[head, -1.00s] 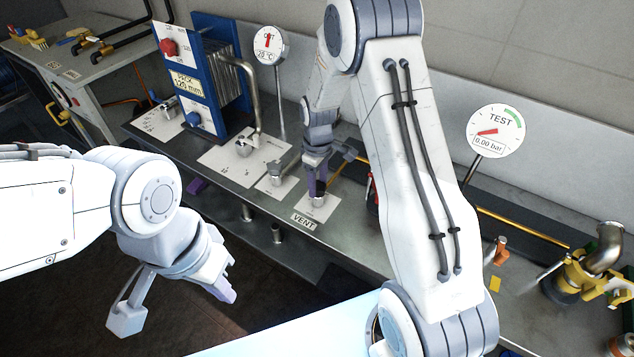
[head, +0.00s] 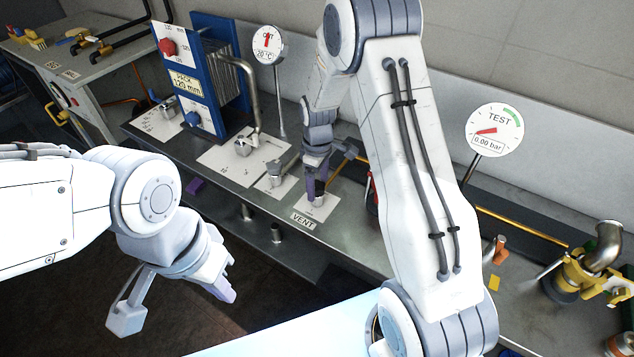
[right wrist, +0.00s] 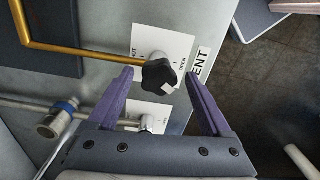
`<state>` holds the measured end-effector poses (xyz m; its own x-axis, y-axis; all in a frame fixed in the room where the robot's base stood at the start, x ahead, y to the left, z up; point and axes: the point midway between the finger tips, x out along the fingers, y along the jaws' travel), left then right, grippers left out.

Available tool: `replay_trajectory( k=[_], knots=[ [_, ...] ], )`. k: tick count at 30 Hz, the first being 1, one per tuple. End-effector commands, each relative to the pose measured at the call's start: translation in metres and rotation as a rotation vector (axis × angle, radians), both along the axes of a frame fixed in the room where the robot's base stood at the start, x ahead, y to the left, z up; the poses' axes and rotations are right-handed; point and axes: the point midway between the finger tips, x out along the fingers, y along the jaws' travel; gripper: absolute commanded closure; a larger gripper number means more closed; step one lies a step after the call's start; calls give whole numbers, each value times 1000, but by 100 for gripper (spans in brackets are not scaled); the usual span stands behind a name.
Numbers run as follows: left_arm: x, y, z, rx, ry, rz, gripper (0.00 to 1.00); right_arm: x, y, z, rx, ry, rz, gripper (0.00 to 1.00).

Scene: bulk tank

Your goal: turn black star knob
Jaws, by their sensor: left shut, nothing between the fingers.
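The black star knob (right wrist: 159,76) sits on a valve on a white plate beside the VENT label (right wrist: 202,64). In the right wrist view it lies between the tips of my right gripper's purple fingers (right wrist: 160,73). These fingers are spread, with a gap on each side of the knob, narrower on the left. In the head view my right gripper (head: 316,183) points down over the valve at the VENT label (head: 303,220) and largely hides the knob. My left gripper (head: 228,288) is shut and empty, in front of the bench at lower left.
A brass pipe (right wrist: 85,55) runs up to the valve. A blue plate pack (head: 213,75), a temperature gauge (head: 268,45) and a bent steel pipe (head: 252,90) stand to the left. A TEST gauge (head: 497,130) and brass fitting (head: 575,280) are at right.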

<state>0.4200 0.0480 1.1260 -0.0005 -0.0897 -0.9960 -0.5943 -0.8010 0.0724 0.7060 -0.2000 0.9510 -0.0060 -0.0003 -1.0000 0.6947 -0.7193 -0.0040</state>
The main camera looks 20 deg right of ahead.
Motion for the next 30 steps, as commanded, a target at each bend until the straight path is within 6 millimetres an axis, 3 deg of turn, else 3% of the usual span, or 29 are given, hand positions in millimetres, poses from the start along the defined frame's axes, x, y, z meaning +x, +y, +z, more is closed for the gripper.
replay_trajectory(
  k=[8,21,30],
  knots=[
    [0,0,-3,0,0,0,100,2,0,11,0,-7,0,17],
    [0,0,-17,0,0,-1,100,1,0,90,0,-4,0,17],
    [0,0,-18,0,0,-1,100,0,0,105,0,-1,0,17]
  ],
)
